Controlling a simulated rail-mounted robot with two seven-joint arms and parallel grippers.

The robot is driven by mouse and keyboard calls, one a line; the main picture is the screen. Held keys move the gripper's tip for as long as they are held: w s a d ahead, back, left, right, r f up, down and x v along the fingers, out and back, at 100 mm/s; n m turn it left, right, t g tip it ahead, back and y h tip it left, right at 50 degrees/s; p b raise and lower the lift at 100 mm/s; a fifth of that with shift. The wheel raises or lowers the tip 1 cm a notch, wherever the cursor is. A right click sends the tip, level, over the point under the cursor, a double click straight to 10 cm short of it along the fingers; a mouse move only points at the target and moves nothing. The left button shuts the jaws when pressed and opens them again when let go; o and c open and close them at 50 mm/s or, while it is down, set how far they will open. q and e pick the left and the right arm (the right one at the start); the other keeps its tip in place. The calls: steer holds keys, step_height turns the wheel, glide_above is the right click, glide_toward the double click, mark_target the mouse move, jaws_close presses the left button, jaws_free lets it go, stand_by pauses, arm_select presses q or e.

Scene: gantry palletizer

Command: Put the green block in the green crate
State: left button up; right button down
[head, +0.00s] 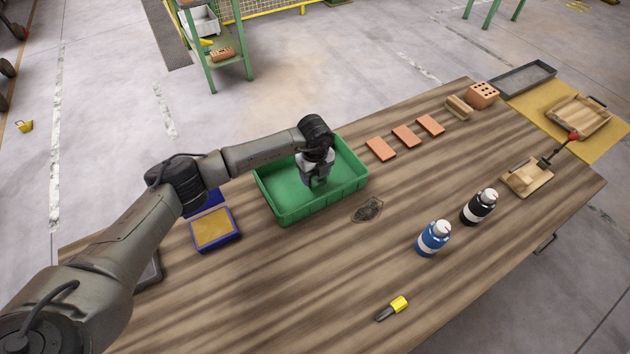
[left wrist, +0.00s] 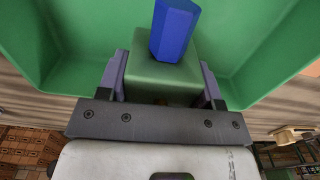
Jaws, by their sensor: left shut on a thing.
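The green crate (head: 290,213) stands on the wooden table, open at the top; its green walls also fill much of the left wrist view (left wrist: 60,40). My left gripper (head: 318,184) is within the crate's outline in the head view, pointing down. In the left wrist view, my left gripper (left wrist: 162,85) is shut on the green block (left wrist: 160,85), one finger on each side. A blue six-sided piece (left wrist: 174,30) overlaps the block's far part; I cannot tell whether it is attached. Whether the block touches the crate floor cannot be told. My right gripper is not in view.
A blue-edged box (head: 214,229) stands left of the crate. Several flat orange tiles (head: 406,136) lie to its right. A blue bottle (head: 433,238), a black bottle (head: 479,206) and a yellow-and-black tool (head: 392,308) are nearer the front.

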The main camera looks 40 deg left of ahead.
mark_target(315, 182)
arm_select(q)
steer(key=shift+f, duration=1.95)
steer(key=shift+f, duration=0.2)
steer(key=o, duration=1.1)
step_height(315, 182, up, 12)
steer(key=shift+r, duration=0.2)
